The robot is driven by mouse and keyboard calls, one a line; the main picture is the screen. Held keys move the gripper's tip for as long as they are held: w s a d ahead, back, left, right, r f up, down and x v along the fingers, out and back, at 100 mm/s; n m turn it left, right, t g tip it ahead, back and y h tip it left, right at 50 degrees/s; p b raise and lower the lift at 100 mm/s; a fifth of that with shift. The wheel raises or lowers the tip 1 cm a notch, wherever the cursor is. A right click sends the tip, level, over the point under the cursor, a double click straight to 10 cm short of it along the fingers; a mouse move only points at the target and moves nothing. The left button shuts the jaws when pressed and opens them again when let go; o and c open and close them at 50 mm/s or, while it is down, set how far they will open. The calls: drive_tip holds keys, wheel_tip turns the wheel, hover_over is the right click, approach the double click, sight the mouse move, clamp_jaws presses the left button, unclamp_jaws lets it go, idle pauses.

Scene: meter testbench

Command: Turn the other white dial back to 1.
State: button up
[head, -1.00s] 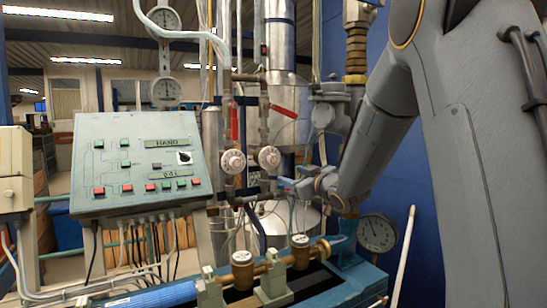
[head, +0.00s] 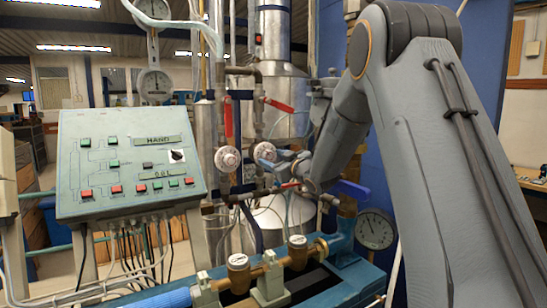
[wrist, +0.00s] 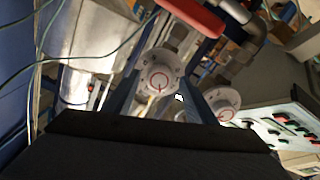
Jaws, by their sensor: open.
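Two white round dials sit side by side on vertical pipes: the left dial (head: 228,158) and the right dial (head: 264,152). My gripper (head: 273,164) is at the right dial and covers part of its lower right. The left dial (wrist: 223,101) shows beyond the right-hand finger. The dial numbers are too small to read.
Red lever handles (head: 279,105) are above the dials. A sloped control panel (head: 125,160) stands at the left. Blue-green pipework with brass fittings (head: 238,268) runs below, with a gauge (head: 375,229) at the right.

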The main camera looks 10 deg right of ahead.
drive_tip(key=shift+w, duration=0.15)
drive_tip(key=shift+c, duration=0.4)
drive_tip(key=c, duration=1)
drive_tip(key=shift+o, duration=0.2)
drive_tip(key=shift+n+b, duration=0.3)
drive_tip(key=shift+b, duration=0.2)
